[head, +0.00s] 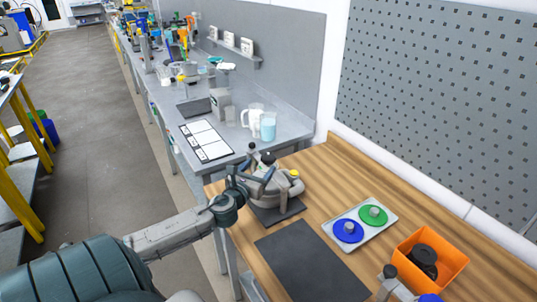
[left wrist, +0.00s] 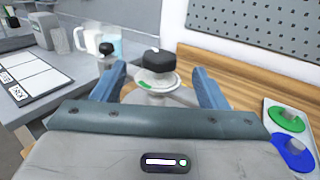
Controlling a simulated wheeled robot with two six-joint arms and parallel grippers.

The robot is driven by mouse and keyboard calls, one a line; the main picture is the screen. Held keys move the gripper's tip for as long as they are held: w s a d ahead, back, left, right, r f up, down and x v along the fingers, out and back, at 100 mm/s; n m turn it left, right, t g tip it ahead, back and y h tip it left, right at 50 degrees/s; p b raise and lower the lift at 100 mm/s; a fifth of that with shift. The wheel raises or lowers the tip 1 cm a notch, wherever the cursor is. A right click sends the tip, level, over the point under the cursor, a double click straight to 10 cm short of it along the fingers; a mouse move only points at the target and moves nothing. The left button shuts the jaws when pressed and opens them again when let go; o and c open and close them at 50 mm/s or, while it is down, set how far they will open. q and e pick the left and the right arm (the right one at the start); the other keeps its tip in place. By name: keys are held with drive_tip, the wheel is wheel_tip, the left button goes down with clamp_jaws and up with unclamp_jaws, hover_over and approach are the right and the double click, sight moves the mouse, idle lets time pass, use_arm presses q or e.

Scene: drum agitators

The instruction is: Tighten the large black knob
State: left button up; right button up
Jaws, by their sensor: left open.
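The large black knob (left wrist: 152,56) sits on top of a pale round part with a green mark, beyond and between my left gripper's fingers in the left wrist view. The knob also shows in the head view (head: 268,158) on the grey agitator (head: 290,190). My left gripper (head: 256,172) is open at the agitator. Its blue fingers stand to either side of the knob in the left wrist view; I cannot tell whether either touches it. A smaller black knob (left wrist: 106,48) stands to the left. My right gripper is not in view.
A tray (head: 388,220) with blue and green discs lies right of the agitator. An orange bin (head: 455,262) holds black parts. A dark mat (head: 310,268) lies bare in front. A grey part with a black top (head: 390,272) is cut off at the bottom edge.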

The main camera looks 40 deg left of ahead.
sight(265, 161)
use_arm(q)
drive_tip(key=p+x, duration=0.1)
drive_tip(key=x, duration=0.2)
drive_tip(key=shift+w+a, duration=0.1)
drive_tip(key=shift+w, duration=0.2)
drive_tip(key=p+x, duration=0.1)
drive_tip(key=x, duration=0.2)
drive_tip(key=shift+w+f, duration=0.1)
drive_tip(key=shift+w+a, duration=0.1)
drive_tip(key=shift+w, duration=0.25)
drive_tip(key=c, duration=1)
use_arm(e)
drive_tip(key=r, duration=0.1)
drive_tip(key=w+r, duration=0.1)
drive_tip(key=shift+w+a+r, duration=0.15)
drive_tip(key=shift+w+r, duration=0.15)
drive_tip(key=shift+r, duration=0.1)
